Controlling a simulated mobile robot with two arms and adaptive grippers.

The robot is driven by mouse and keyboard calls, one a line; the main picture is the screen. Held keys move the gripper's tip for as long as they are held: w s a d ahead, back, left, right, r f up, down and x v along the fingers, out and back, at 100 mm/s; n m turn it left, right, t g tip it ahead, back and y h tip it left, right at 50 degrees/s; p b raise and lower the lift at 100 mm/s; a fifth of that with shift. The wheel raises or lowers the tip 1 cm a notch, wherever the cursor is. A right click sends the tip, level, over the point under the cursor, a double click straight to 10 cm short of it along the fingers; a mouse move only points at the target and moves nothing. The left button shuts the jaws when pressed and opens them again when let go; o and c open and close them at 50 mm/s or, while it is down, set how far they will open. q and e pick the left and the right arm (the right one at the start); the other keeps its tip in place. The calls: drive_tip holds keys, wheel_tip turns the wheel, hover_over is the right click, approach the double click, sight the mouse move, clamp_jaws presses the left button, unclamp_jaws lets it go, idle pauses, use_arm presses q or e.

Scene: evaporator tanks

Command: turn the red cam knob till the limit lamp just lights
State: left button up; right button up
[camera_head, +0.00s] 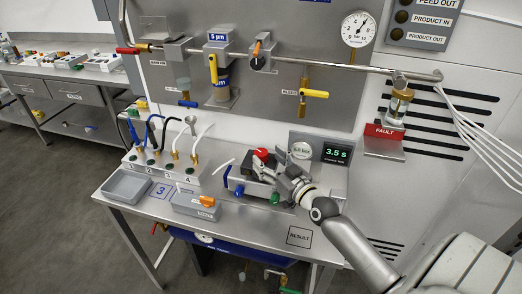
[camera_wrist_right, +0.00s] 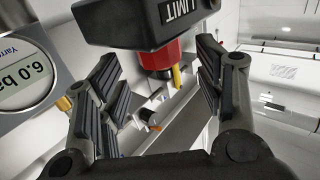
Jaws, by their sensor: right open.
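The red cam knob (camera_wrist_right: 158,58) shows in the right wrist view as a red cylinder with a yellow pointer (camera_wrist_right: 176,77), beside a black block (camera_wrist_right: 140,22) marked LIMIT. My right gripper (camera_wrist_right: 165,92) is open, with a finger on each side of the knob's line of view; I cannot tell whether either touches it. In the head view my right gripper (camera_head: 280,182) is at the bench device, close to a red round part (camera_head: 261,154), and hides part of it. I cannot make out for sure which part is the limit lamp or whether it is lit. My left gripper is not in view.
A display (camera_head: 336,154) reads 3.5 s behind the device. A round gauge (camera_wrist_right: 22,75) reading 6.0 bar is left of the gripper in the wrist view. A grey tray (camera_head: 126,187) and a hose block (camera_head: 165,165) stand left; the RESULT square (camera_head: 299,236) is clear.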

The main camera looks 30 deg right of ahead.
sight(267, 155)
drive_tip(key=shift+w, duration=2.3)
drive_tip(key=c, duration=1)
drive_tip(key=shift+f, duration=0.15)
drive_tip(key=shift+c, duration=0.2)
drive_tip(key=n+y+b, duration=0.1)
drive_tip(key=y+b, duration=0.1)
drive_tip(key=b, duration=0.4)
drive_tip(key=shift+n+b, duration=0.3)
drive_tip(key=shift+r+y+b, duration=0.2)
drive_tip(key=shift+y+b, duration=0.3)
drive_tip(key=shift+b, duration=0.05)
